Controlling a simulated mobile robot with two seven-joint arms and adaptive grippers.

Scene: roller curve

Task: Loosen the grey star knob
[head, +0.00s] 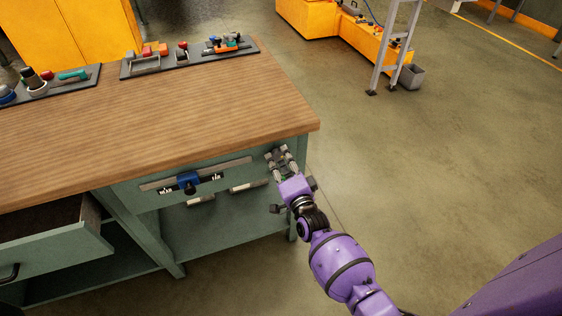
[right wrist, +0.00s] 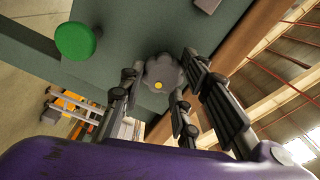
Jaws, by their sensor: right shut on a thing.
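My left gripper is not in view.
A green round knob (right wrist: 76,41) is near the grey knob. A blue slider (head: 187,182) sits on a rail left of my gripper. The wooden top (head: 150,120) overhangs the front. An open drawer (head: 50,250) juts out at left. Floor right of the bench is clear.

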